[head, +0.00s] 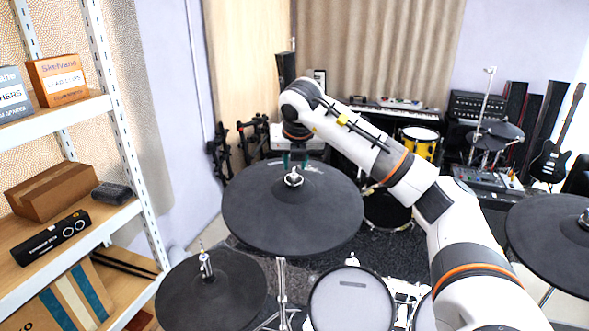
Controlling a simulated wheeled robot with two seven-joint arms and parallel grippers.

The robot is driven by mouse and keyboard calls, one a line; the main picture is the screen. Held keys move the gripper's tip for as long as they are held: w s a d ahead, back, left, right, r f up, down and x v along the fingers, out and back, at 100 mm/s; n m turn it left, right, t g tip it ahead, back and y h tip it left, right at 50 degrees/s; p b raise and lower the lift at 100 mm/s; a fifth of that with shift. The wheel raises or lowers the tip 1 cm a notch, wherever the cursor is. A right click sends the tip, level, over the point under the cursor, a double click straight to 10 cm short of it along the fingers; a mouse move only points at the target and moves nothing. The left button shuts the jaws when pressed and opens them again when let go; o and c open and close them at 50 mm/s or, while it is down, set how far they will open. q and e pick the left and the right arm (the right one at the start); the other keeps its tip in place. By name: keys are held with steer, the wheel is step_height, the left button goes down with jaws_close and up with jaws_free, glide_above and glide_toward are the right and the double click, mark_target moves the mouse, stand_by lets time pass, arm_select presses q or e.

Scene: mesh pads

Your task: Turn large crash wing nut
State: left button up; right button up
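The large crash is the wide dark cymbal pad (270,222) in the middle of the head view. A small light-coloured wing nut (293,178) stands at its centre on the stand's top. My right gripper (295,160) comes down at the end of the white arm from the right, just above the wing nut. Its two teal-dark fingers point down and are apart, with a gap between them. The fingertips appear close to the nut's top; whether they touch it is too small to tell. My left gripper is not in view.
A smaller cymbal pad (212,292) with its own nut (205,264) sits front left. Another cymbal (560,240) is at right. A drum pad (350,302) lies below. A shelf (75,235) with boxes stands at left. Keyboards and a guitar (552,158) are behind.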

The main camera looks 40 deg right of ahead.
steer(key=v, duration=0.9)
steer(key=shift+r, duration=0.2)
steer(key=shift+a, duration=0.1)
